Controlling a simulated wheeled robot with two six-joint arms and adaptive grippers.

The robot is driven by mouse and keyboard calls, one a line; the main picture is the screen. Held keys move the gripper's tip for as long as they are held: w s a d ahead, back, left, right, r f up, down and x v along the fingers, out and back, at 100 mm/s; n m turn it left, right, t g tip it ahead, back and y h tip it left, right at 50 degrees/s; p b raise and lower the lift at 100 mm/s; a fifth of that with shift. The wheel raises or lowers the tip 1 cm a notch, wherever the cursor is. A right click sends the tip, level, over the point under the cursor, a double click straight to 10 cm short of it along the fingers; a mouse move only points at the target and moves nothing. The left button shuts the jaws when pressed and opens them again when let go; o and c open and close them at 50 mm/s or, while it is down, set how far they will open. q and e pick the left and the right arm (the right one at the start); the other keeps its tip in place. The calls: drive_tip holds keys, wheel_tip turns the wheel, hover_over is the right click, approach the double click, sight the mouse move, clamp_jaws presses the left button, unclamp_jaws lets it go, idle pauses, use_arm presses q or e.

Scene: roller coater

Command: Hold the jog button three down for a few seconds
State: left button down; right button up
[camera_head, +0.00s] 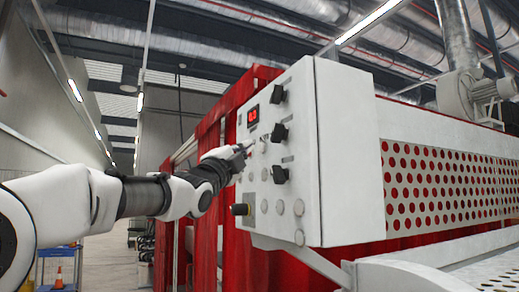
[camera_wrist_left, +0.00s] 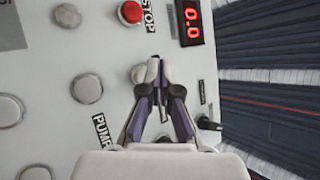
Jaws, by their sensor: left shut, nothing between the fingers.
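The white control panel (camera_head: 306,120) carries several round silver buttons, and I cannot read which one is jog button three. My left gripper (camera_head: 245,146) is at the panel's face, below the red display, with its fingers shut and empty. In the left wrist view the closed fingertips (camera_wrist_left: 154,66) overlap a round pale button (camera_wrist_left: 138,73), which they partly hide. I cannot tell whether they touch or press it. Another silver button (camera_wrist_left: 87,88) lies just left of the fingers. My right gripper is not in view.
A red stop button (camera_wrist_left: 130,12) and a red display reading 0.0 (camera_wrist_left: 188,20) sit close to the fingers. A black knob (camera_wrist_left: 208,124) sticks out to the right. Black selector knobs (camera_head: 280,133) line the panel's right side. A perforated guard (camera_head: 440,185) stands beyond.

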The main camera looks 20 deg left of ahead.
use_arm(q)
drive_tip(key=s+a+b, duration=0.1)
drive_tip(key=b, duration=0.1)
drive_tip(key=s+a+b, duration=0.2)
drive_tip(key=shift+s+a, duration=0.1)
drive_tip(key=shift+s, duration=0.15)
drive_tip(key=shift+s, duration=0.1)
idle(0.4)
